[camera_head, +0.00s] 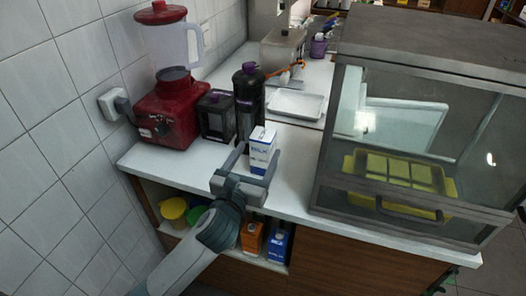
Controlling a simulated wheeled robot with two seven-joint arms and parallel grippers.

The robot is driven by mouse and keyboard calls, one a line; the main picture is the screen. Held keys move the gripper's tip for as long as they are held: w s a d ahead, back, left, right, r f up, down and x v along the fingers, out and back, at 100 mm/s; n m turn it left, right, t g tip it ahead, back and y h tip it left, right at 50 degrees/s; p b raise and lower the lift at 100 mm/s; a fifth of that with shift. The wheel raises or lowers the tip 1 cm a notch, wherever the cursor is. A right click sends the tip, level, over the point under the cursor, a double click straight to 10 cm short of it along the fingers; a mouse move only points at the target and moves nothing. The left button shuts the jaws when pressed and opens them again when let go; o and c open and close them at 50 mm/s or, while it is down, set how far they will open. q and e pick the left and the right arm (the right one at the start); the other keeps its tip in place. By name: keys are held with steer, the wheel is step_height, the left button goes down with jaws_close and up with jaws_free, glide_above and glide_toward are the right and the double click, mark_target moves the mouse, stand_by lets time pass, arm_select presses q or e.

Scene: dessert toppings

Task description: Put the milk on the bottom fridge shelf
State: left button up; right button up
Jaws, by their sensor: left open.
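A white and blue milk carton (262,146) stands upright near the front edge of the white counter. My left gripper (257,156) reaches in from below, open, with one finger on the left side of the carton and the other at its right side. Whether the fingers touch the carton, I cannot tell. The carton's base is partly hidden by the gripper. No fridge shelf can be clearly identified. My right gripper is not in view.
A red blender (167,108) and dark purple-lidded containers (248,95) stand behind the carton. A glass case (415,140) is at the right. Below the counter, an open shelf holds an orange carton (252,238) and a blue carton (279,243). A white tray (297,105) lies behind.

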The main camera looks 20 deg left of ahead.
arm_select(q)
steer(key=shift+w, duration=0.3)
steer(key=w, duration=0.4)
steer(key=shift+d+p, duration=0.1)
steer(key=shift+p, duration=0.3)
steer(key=shift+w, duration=0.3)
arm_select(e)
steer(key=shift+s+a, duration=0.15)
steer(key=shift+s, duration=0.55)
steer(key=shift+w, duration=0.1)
